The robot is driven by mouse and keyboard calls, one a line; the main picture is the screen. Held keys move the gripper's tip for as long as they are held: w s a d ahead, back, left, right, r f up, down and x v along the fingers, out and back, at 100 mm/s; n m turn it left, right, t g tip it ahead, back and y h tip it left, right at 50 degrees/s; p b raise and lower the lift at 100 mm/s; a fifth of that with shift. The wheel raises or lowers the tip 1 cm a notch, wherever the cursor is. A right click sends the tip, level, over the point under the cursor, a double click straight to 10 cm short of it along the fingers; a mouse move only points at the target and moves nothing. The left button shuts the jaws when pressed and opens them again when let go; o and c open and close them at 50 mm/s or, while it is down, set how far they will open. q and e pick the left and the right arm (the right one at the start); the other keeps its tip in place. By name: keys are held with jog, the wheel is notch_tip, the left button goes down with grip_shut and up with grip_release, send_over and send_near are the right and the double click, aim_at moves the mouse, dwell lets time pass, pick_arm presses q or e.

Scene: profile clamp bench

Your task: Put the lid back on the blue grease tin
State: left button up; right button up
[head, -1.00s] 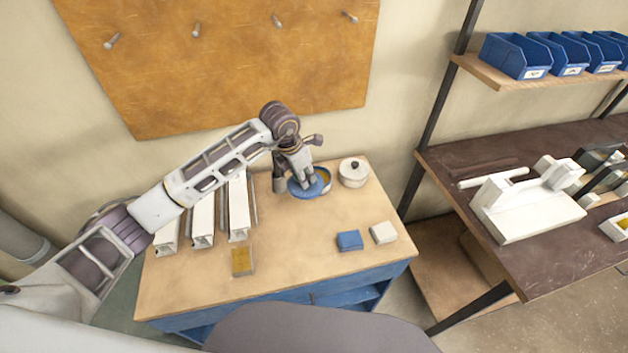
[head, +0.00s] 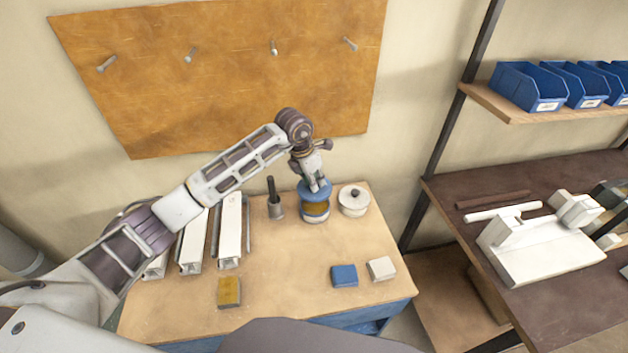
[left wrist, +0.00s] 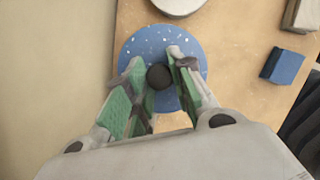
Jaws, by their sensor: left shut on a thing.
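The blue lid (head: 313,187) is round with a dark knob. My left gripper (head: 318,183) is shut on the knob and points down. In the left wrist view the speckled blue lid (left wrist: 150,48) lies across the fingers (left wrist: 157,66), with the knob (left wrist: 159,77) between them. The blue grease tin (head: 316,218) stands on the bench at the back, below the lid. Its golden inside shows in front of the lid, so the lid seems held above the tin, apart from it. The lid hides the tin's back edge. My right gripper is not in view.
A white lidded tin (head: 354,203) stands close to the right. A grey cup with a dark handle (head: 276,208) stands to the left, near pale profiles (head: 230,235). Blue (head: 344,276) and white (head: 381,268) blocks and a yellow-topped block (head: 229,292) lie forward. The mid-bench is clear.

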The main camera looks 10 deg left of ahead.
pick_arm(q)
jog(key=shift+w+f, duration=0.1)
jog(key=shift+f, duration=0.1)
jog(key=shift+f, duration=0.1)
jog(key=shift+f+b, duration=0.9)
jog(key=shift+f, duration=0.8)
jog(key=shift+f+b, duration=0.9)
jog(key=shift+f, duration=0.3)
jog(key=shift+f+b, duration=0.2)
jog(key=shift+b, duration=0.5)
dwell(1.5)
dwell(0.4)
jog(key=o, duration=1)
